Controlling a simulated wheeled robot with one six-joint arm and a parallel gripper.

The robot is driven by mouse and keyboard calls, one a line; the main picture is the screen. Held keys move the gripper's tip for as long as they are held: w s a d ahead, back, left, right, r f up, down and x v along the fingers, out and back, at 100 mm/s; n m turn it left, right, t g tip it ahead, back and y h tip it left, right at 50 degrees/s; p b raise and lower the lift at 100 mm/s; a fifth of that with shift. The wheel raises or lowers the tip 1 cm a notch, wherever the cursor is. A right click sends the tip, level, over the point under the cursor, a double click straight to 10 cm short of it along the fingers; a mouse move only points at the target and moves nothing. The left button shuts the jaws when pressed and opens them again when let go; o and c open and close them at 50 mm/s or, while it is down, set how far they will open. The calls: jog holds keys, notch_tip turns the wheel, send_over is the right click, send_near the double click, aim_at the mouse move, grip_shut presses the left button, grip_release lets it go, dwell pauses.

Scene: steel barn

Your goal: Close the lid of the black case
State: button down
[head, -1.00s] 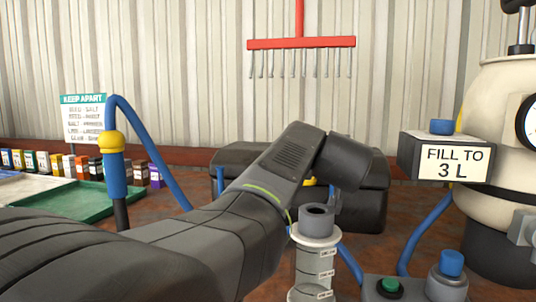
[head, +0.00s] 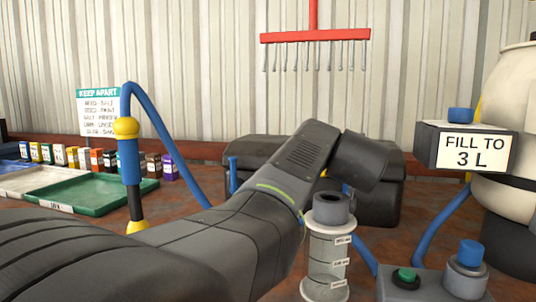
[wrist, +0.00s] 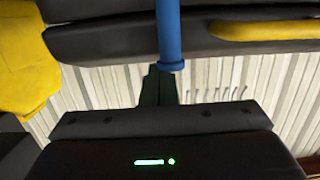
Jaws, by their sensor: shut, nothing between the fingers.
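The black case (head: 268,150) stands on the bench against the back wall in the head view, largely hidden behind my arm. Its dark top and right end show; how far its lid stands open cannot be told. In the wrist view, long dark parts, probably of the case (wrist: 105,38), cross the top with a yellow piece (wrist: 265,30) on them. My gripper (wrist: 158,88) is shut and empty, close below these parts in that view. A blue rod (wrist: 169,35) reaches down to its fingertips; contact is unclear. In the head view my fingers are hidden behind my wrist.
A grey cylinder with labels (head: 329,250) stands close beside my arm. A control box with a green button (head: 405,276) and a "FILL TO 3 L" sign (head: 466,148) are at right. A blue hose (head: 165,140), green tray (head: 80,192) and small boxes are at left.

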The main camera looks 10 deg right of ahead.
notch_tip(320, 180, up, 10)
jog(key=p, duration=0.3)
jog(key=shift+f+p, duration=0.25)
jog(key=shift+p, duration=0.15)
jog(key=shift+f, duration=0.15)
notch_tip(320, 180, down, 10)
jog(key=b, duration=0.4)
jog(key=shift+f+b, duration=0.15)
jog(key=shift+b, duration=0.25)
jog(key=shift+w+r+p, duration=0.1)
jog(key=shift+r+p, duration=0.55)
jog(key=shift+r, duration=0.1)
